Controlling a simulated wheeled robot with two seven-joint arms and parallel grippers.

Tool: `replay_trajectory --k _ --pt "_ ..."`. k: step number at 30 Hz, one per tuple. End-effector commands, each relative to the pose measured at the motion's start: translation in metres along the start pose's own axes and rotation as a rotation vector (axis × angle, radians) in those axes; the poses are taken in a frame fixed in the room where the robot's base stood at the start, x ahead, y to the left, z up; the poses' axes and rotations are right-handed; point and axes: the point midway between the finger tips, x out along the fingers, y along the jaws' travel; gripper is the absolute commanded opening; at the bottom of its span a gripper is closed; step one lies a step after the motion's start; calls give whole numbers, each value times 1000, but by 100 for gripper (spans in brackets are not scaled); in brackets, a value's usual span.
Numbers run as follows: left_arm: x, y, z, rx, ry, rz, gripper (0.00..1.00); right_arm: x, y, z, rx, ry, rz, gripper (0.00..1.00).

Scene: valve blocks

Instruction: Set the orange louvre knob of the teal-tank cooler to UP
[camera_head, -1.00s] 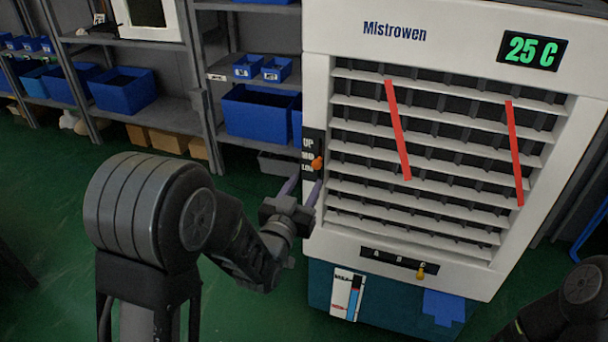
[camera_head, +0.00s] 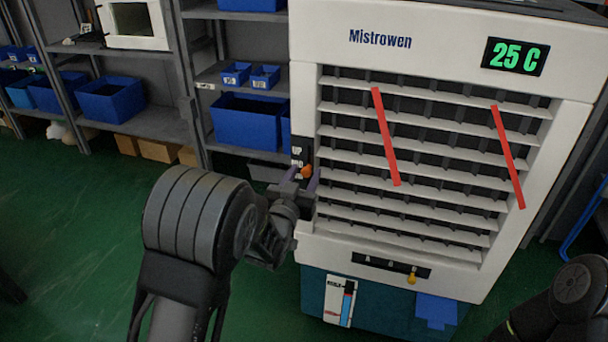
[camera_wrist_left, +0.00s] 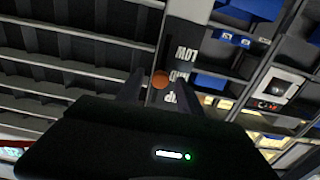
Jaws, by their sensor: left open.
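The teal-tank cooler is a white unit (camera_head: 465,25) with a teal lower tank (camera_head: 385,313). Its orange louvre knob (camera_head: 306,171) sits on a dark label strip at the left edge of the front. In the left wrist view, the knob (camera_wrist_left: 160,79) lies level with the MID label, between LOW and UP. My left gripper (camera_head: 301,180) is open at the strip, with its fingers on either side of the knob. Whether they touch it I cannot tell. My right gripper is out of view; only a part of my right arm shows at the lower right.
A yellow knob (camera_head: 411,279) sits on a dark strip below the louvres. Two red ribbons (camera_head: 385,137) hang over the grille. Shelves with blue bins (camera_head: 110,99) stand behind, to the left. The green floor (camera_head: 70,220) at left is clear.

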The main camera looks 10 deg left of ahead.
Motion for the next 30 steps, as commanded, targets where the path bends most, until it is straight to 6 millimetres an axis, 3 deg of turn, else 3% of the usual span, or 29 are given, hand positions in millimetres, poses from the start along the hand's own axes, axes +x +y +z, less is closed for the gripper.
replay_trajectory --k 8,24,30 --pt "2 0 0 0 1 0 44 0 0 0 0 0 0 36" --pt "1 0 0 0 1 0 0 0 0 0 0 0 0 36" --pt "1 0 0 0 1 0 0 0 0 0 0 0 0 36"
